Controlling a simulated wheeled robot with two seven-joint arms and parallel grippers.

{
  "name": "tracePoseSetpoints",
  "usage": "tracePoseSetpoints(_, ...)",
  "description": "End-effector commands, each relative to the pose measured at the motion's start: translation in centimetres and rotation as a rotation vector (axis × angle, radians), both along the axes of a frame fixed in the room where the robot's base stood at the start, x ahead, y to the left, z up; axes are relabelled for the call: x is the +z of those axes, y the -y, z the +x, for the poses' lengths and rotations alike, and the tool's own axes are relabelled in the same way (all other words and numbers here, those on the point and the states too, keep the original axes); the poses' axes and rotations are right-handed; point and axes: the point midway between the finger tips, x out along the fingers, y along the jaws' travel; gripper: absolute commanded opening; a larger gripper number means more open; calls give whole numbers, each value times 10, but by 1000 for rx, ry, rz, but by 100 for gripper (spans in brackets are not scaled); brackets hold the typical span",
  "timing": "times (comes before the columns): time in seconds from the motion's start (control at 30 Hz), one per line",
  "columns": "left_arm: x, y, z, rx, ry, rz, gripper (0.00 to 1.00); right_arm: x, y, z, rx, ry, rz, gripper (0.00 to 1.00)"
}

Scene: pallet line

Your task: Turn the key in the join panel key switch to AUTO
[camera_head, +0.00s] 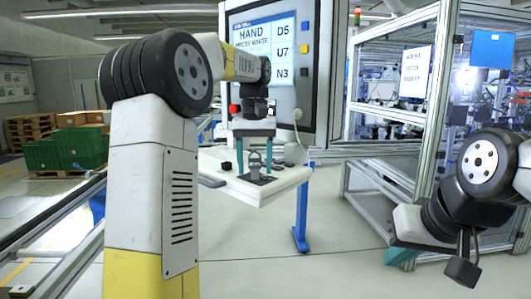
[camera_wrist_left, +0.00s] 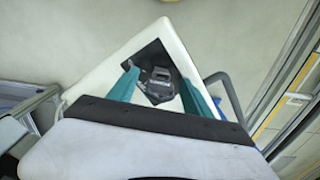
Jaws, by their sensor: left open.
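The key switch is a grey key-like piece with a loop on top (camera_head: 255,160), on a dark square plate on the white shelf (camera_head: 270,189) of the panel. It also shows in the left wrist view (camera_wrist_left: 160,86). My left gripper (camera_head: 256,167) is open and points down, with its teal fingers on either side of the key. I cannot tell whether they touch it. The panel screen (camera_head: 264,50) reads HAND, with D5, U7 and N3 at its right. My right gripper (camera_head: 400,257) is partly in view at the right, far from the panel, its jaws unclear.
A red button (camera_head: 234,109) sits beside my left wrist, and a small black knob (camera_head: 226,166) stands on the shelf. A blue post (camera_head: 301,215) is below the panel. A framed machine cell (camera_head: 400,110) stands to the right. Green crates (camera_head: 66,148) are at the left back.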

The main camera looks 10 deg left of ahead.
Motion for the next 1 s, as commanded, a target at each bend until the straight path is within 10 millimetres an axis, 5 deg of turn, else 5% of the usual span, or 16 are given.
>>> tracePoseSetpoints(0.33, -5, 0, 0, 0, 1, 0, 58, 0, 0, 0, 0, 0, 0, 0)
tracePoseSetpoints(0.63, -5, 0, 0, 0, 1, 0, 1, 0, 0, 0, 0, 0, 0, 0)
tracePoseSetpoints(0.83, -5, 0, 0, -73, 1, 0, 0, 0, 0, 0, 0, 0, 0, 0)
tracePoseSetpoints(1.0, -5, 0, 0, -333, 1, 0, 0, 0, 0, 0, 0, 0, 0, 0)
